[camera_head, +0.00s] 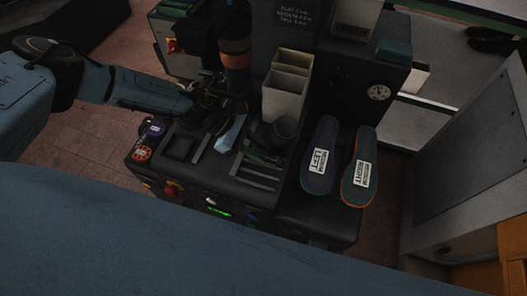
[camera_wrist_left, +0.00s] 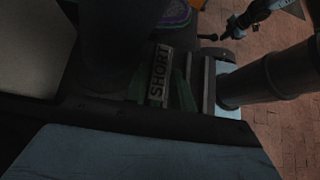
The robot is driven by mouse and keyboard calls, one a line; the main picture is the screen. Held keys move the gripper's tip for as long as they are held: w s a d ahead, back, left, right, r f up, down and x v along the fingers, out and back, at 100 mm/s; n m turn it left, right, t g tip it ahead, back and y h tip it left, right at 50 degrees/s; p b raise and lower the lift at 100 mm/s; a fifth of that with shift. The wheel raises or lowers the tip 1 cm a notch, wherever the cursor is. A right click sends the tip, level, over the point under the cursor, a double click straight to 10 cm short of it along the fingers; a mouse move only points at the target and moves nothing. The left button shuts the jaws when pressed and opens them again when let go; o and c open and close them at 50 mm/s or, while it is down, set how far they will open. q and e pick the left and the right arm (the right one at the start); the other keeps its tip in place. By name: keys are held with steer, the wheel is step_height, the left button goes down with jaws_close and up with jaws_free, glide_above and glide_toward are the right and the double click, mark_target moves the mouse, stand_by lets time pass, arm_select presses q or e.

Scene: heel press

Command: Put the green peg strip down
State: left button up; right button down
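A narrow dark green strip (camera_head: 264,157) lies on the black machine top (camera_head: 262,198), in front of a dark round cup; I take it for the green peg strip. In the left wrist view green pieces (camera_wrist_left: 186,91) show beside a label reading SHORT (camera_wrist_left: 159,76). My left gripper (camera_head: 214,122) is low over the machine top, left of the green strip and apart from it. A pale blue piece (camera_head: 231,134) is close to its right side. The fingers are dark and partly hidden, so I cannot tell their opening. My right gripper is not in view.
Beige bins (camera_head: 284,97) and the dark cup (camera_head: 285,130) stand behind the green strip. Two labelled insoles (camera_head: 320,157) (camera_head: 359,170) lie to the right. A pressure gauge (camera_head: 379,92) is behind them. A dark column with an orange band (camera_head: 237,58) rises by my left gripper.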

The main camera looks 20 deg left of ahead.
arm_select(q)
steer(key=v, duration=0.9)
steer(key=shift+a+r+p, duration=0.3)
steer(key=shift+p, duration=0.15)
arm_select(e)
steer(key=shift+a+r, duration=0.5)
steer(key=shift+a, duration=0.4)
